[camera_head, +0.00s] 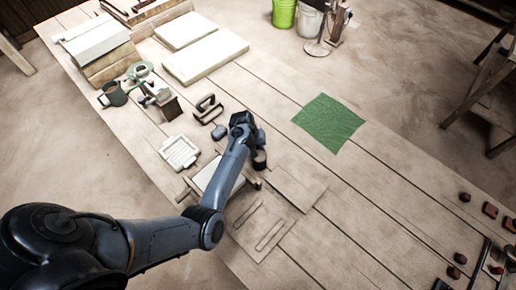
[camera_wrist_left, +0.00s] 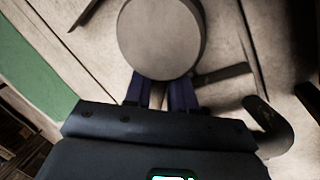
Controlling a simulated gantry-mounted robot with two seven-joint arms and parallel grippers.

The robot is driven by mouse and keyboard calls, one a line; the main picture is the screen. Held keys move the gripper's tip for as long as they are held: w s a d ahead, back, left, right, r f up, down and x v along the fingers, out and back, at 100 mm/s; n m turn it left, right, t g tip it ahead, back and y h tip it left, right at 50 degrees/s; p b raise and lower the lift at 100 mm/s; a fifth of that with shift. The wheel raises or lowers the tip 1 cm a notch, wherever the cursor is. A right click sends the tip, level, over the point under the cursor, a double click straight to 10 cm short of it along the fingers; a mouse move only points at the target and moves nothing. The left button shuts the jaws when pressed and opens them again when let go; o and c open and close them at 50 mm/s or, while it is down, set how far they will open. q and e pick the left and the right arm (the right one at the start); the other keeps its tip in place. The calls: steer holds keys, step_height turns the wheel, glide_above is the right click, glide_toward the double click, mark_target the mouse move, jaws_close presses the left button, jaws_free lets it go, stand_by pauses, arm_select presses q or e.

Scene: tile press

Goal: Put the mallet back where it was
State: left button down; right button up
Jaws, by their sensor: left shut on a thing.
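My left gripper (camera_wrist_left: 165,90) is shut with its blue fingers at a round, pale grey-brown disc, which looks like the end of the mallet's head (camera_wrist_left: 160,38). A dark bar shows just right of it and may be the handle; I cannot tell. In the head view, my left wrist is over the middle of the table and the fingertips are hidden. A dark round piece (camera_head: 260,160) shows beside the wrist, probably the mallet's head. Whether the mallet touches the table is unclear. My right gripper is not in view.
A green cloth (camera_head: 328,122) lies on the wooden table (camera_head: 385,185). A pale square mould (camera_head: 180,152) and a handled tool (camera_head: 208,108) lie left of my wrist. Thin boards (camera_head: 262,228) lie nearer. Small dark blocks (camera_head: 490,210) sit at far right. The table right of the cloth is bare.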

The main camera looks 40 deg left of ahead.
arm_select(q)
steer(key=c, duration=0.9)
jaws_free()
steer(key=shift+f, duration=0.1)
steer(key=shift+c, duration=0.2)
